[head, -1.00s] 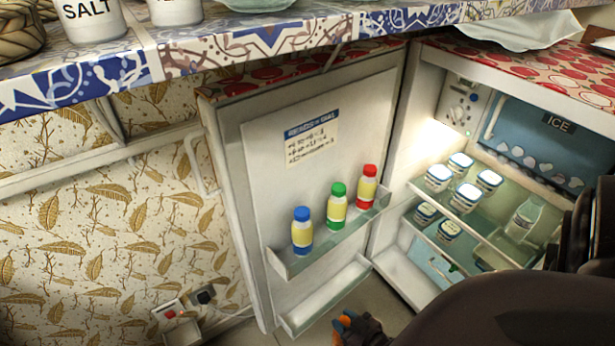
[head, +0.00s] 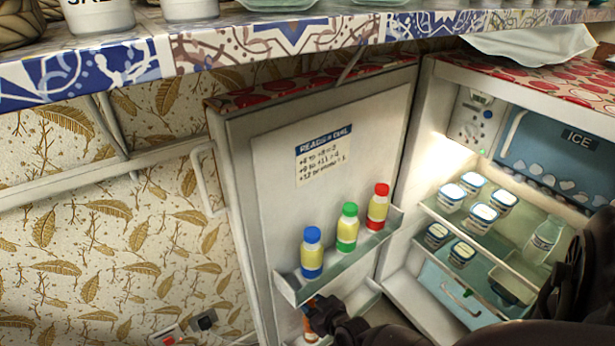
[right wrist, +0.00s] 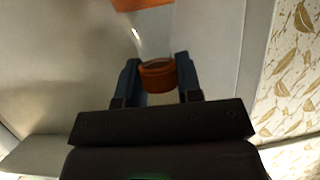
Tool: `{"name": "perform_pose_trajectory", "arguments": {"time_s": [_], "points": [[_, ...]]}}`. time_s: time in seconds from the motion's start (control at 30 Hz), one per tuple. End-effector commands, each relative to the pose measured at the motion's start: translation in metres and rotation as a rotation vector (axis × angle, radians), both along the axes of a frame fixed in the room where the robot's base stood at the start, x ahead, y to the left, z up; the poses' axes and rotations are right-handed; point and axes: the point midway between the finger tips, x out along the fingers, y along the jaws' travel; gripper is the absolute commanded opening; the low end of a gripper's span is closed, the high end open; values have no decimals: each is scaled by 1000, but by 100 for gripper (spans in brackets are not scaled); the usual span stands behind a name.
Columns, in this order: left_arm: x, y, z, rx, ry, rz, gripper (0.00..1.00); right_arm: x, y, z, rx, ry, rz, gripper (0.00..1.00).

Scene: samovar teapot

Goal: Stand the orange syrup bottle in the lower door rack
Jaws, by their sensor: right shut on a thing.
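The orange syrup bottle (head: 309,325) has an orange cap and a pale body. In the head view it shows just below the upper door rack, at the lower rack's level. My right gripper (head: 313,308) is shut on it. In the right wrist view its orange cap (right wrist: 158,76) sits between my two blue fingers (right wrist: 158,80). The lower door rack (head: 367,294) is mostly hidden by my right arm and gripper, so I cannot tell whether the bottle touches its floor. My left gripper is not in view.
The upper door rack (head: 345,261) just above my gripper holds a blue-capped bottle (head: 312,253), a green-capped bottle (head: 347,228) and a red-capped bottle (head: 378,207). The fridge door (head: 250,170) stands open. Several tubs (head: 478,213) stand on the shelves at right.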

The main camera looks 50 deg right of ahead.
Motion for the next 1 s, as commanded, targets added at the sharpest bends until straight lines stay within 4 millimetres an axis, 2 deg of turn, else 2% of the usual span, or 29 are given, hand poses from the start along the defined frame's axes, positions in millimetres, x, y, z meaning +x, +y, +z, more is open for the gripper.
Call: {"name": "perform_pose_trajectory", "arguments": {"time_s": [0.13, 0.3, 0.67, 0.9, 1.0], "points": [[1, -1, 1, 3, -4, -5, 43, 11, -1, 0, 1, -2, 0, 0], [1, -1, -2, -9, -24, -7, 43, 7, -1, -17, 0, 4, 0, 0], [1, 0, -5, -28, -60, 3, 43, 8, -1, -35, 0, 1, 0, 0], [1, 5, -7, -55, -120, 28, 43, 5, -1, -67, 0, 7, 0, 0], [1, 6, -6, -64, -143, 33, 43, 9, -2, -71, 0, 4, 0, 0]]}}
